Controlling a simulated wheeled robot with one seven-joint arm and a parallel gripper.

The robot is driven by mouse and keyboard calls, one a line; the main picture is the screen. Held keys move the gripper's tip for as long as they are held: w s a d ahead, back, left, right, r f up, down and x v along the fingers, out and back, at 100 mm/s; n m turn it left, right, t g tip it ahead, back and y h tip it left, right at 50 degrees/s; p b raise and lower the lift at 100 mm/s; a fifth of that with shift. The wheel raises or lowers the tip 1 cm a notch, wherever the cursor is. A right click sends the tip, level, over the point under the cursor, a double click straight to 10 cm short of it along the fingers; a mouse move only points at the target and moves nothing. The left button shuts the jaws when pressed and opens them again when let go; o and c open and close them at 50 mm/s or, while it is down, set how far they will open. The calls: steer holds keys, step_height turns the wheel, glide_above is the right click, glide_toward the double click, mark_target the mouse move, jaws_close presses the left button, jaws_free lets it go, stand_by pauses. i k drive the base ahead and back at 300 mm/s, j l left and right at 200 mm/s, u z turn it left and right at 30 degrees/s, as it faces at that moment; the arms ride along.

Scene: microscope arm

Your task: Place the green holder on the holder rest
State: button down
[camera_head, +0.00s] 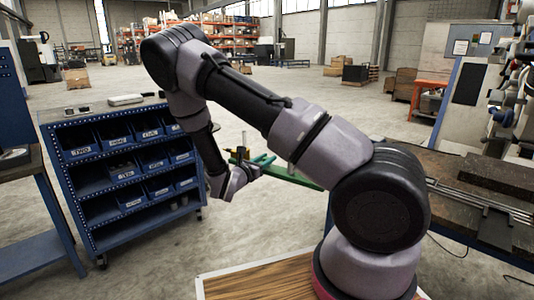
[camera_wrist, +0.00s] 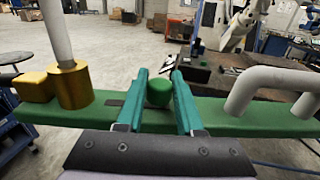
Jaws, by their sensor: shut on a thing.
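The green holder (camera_wrist: 228,112) is a long green bar that spans the wrist view. A round green knob (camera_wrist: 159,92) stands at its middle, between the teal fingers of my gripper (camera_wrist: 158,76). My gripper is shut on the holder at this knob. A brass cylinder with a pale post (camera_wrist: 73,82) and a brass block sit on the bar's left end. A pale grey curved handle (camera_wrist: 268,82) shows at its right end. In the head view, part of the holder (camera_head: 303,180) shows behind my arm, beside my gripper (camera_head: 263,160). I cannot pick out the holder rest.
A blue rack of labelled bins (camera_head: 128,172) stands at left. A dark workbench (camera_head: 450,190) with metal rails and a machine is at right. A wood-topped surface (camera_head: 260,283) lies at the front. Open concrete floor lies between rack and bench.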

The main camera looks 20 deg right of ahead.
mark_target(496, 236)
steer(key=i+z, duration=0.2)
steer(key=z, duration=0.3)
steer(key=i+j+z, duration=0.15)
steer(key=z, duration=0.35)
steer(key=i+j+z, duration=0.15)
steer(key=z, duration=0.35)
steer(key=i+j+z, duration=0.45)
steer(key=z, duration=0.25)
steer(key=l, duration=0.7)
